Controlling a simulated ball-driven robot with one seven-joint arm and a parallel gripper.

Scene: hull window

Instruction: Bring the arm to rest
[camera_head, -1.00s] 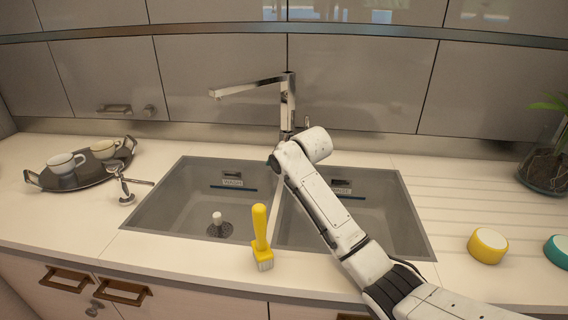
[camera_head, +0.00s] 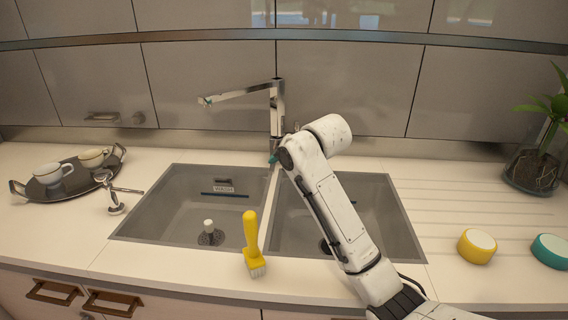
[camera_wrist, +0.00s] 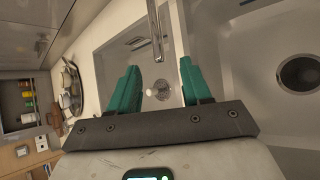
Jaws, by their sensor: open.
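My arm reaches up from the lower right in the head view, bent over the right part of the double sink, with its end pointing away toward the faucet. My gripper shows in the wrist view (camera_wrist: 161,88) with two teal fingers set well apart and nothing between them. In the head view it is mostly hidden behind my arm; only a small teal bit shows near the faucet base. The faucet (camera_head: 277,108) stands behind the sink (camera_head: 150,238), close to my gripper. The wrist view looks down over both basins.
A yellow brush (camera_head: 251,240) stands at the sink's front edge. A dark tray (camera_head: 77,185) with two cups and a metal tool (camera_head: 113,192) lie at left. A yellow round container (camera_head: 477,247), a teal one (camera_head: 552,250) and a potted plant (camera_head: 535,168) stand at right.

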